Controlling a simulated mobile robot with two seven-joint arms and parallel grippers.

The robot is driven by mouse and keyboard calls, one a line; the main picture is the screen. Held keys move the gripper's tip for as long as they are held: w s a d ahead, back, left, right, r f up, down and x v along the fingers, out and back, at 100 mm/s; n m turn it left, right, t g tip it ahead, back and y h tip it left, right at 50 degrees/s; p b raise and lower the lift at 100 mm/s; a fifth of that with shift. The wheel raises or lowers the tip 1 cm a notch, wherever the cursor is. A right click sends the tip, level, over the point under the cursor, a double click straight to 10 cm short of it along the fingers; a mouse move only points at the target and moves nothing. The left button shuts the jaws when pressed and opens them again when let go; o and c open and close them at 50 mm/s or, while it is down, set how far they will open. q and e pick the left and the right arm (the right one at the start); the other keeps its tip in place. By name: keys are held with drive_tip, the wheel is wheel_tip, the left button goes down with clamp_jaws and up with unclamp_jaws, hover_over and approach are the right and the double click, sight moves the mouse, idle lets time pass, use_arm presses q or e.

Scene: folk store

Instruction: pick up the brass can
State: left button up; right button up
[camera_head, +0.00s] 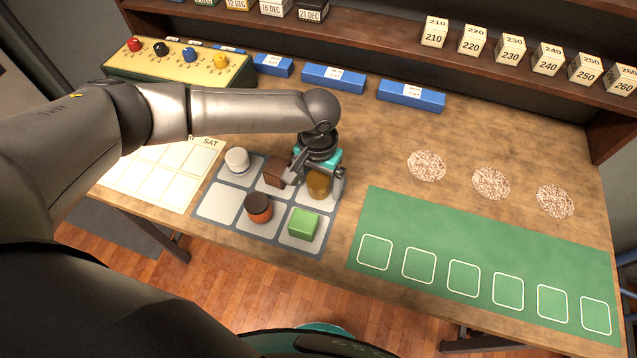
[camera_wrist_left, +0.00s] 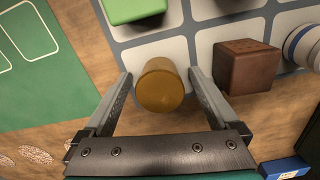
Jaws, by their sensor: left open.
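The brass can (camera_head: 318,184) is a small brown-gold cylinder on the far right cell of the grey grid mat (camera_head: 217,202). In the left wrist view the can (camera_wrist_left: 160,86) stands between the two fingers, with a gap on each side. My left gripper (camera_head: 317,180) is open around the can in the head view. It also shows open in the left wrist view (camera_wrist_left: 160,92). My right gripper is not in view.
A brown block (camera_head: 277,173) sits just left of the can. A green block (camera_head: 303,223), an orange-and-black jar (camera_head: 259,207) and a white jar (camera_head: 237,160) share the mat. A green mat (camera_head: 480,225) lies to the right. Blue boxes (camera_head: 333,78) line the back.

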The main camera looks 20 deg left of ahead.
use_arm(q)
drive_tip(key=shift+c, duration=0.3)
drive_tip(key=shift+r, duration=0.1)
clamp_jaws()
idle(0.4)
